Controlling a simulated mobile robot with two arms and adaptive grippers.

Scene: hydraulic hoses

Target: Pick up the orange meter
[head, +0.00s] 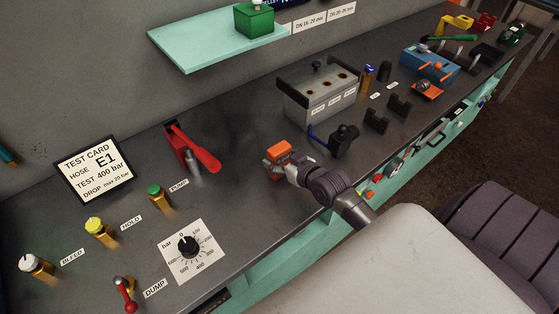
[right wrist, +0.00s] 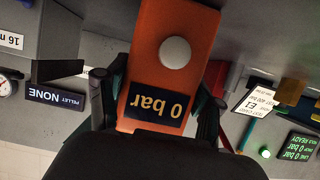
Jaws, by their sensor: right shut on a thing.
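The orange meter (right wrist: 145,60) fills the middle of the right wrist view. It has a round white button and a dark display that reads "0 bar", upside down in this view. My right gripper (right wrist: 157,105) is shut on it, with a dark finger on each side. In the head view the orange meter (head: 279,148) shows at the end of my right gripper (head: 276,162), over the middle of the bench. I cannot tell from the head view whether it is clear of the bench top. My left gripper is not in view.
A red-handled pump (head: 190,152) stands left of the meter. A grey block with sockets (head: 318,98) and a dark clamp (head: 343,140) stand to the right. The test card (head: 94,170), several valves and a dial (head: 190,246) are nearer left. Bare bench lies between them.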

